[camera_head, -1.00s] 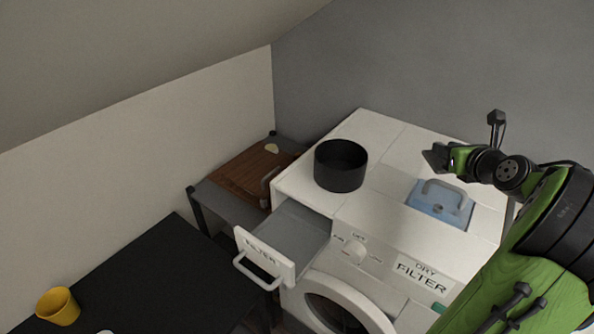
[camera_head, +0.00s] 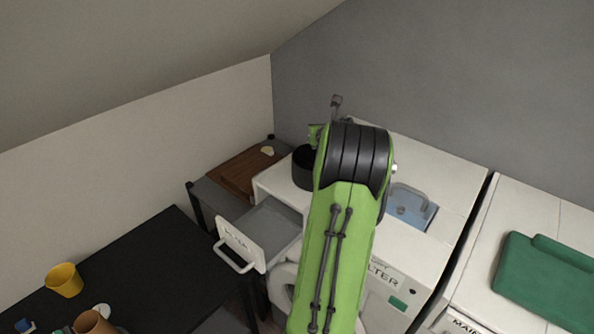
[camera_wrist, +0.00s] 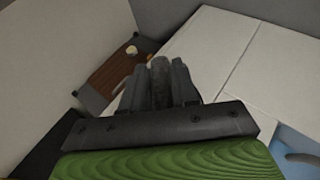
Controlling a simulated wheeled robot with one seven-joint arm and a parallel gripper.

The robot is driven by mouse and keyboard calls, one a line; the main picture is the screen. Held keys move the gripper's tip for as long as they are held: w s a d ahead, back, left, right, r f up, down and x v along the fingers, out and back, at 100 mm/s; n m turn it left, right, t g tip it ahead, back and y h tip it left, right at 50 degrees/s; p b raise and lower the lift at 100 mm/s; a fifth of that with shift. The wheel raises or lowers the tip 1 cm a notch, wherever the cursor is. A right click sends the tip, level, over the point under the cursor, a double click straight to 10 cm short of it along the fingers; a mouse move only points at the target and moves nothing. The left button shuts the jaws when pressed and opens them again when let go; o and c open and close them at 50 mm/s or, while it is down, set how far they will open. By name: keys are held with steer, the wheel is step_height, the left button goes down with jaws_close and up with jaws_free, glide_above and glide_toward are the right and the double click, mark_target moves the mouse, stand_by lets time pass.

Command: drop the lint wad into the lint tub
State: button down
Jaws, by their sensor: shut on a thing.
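The lint tub (camera_head: 302,170), a round black open tub, stands on the white machine top in the head view. My arm covers its right part. In the wrist view my gripper (camera_wrist: 160,88) is shut on the lint wad (camera_wrist: 161,76), a dark grey lump between the two fingers. The fingers point away over the white machine top.
The filter drawer (camera_head: 268,229) stands pulled out at the machine's front. A blue panel with a grey handle (camera_head: 409,200) is set in the machine top, right of my arm. A brown board (camera_head: 240,174) lies behind left. A yellow cup (camera_head: 64,280) stands on the black table.

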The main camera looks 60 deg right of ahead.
step_height(320, 180, down, 6)
steer(key=b, duration=0.3)
steer(key=c, duration=0.8)
jaws_free()
steer(key=shift+r, duration=0.15)
steer(key=b+v, duration=0.3)
steer(key=v, duration=1.2)
steer(key=shift+s+a+r, duration=0.2)
steer(key=shift+s+a, duration=0.05)
